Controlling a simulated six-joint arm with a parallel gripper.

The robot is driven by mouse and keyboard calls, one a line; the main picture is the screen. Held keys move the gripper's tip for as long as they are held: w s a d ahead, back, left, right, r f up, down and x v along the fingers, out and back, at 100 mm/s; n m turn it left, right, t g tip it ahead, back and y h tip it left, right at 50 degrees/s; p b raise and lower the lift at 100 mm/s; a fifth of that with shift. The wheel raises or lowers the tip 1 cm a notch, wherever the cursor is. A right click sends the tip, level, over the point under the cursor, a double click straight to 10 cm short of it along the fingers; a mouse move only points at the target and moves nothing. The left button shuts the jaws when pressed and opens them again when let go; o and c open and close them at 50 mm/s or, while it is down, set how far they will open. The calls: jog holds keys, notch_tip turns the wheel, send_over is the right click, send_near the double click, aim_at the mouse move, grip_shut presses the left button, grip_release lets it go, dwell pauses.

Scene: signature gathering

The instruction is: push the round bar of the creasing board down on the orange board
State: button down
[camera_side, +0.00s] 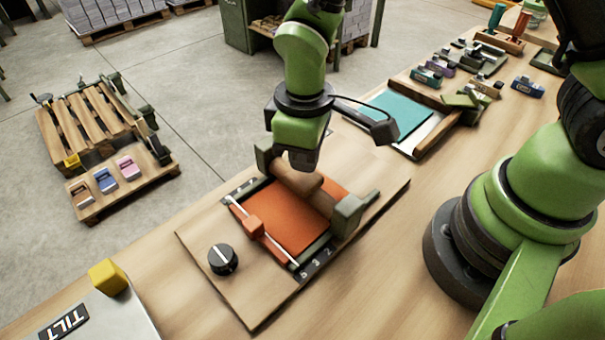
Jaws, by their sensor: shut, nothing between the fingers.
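The creasing board (250,300) is a wooden base on the bench with an orange board (285,222) lying on it. The brown round bar (314,193) spans the far part of the orange board, between two grey-green end brackets, one of them at the right (352,212). My gripper (303,163) is shut and empty, pointing down directly at the bar from above. It hides part of the bar's left half. I cannot tell whether the fingertips touch the bar, or whether the bar rests on the orange board.
An orange slider (254,227) sits on a pale rail across the board's near side. A black dial (222,259) is on the base. A teal sheet (400,115) lies in a wooden frame behind. A yellow block (107,277) stands front left by a TILT panel.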

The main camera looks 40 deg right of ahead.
aim_at(304, 175)
jog(key=shift+f, duration=1.4)
dwell(0.4)
jog(key=shift+r, duration=3.55)
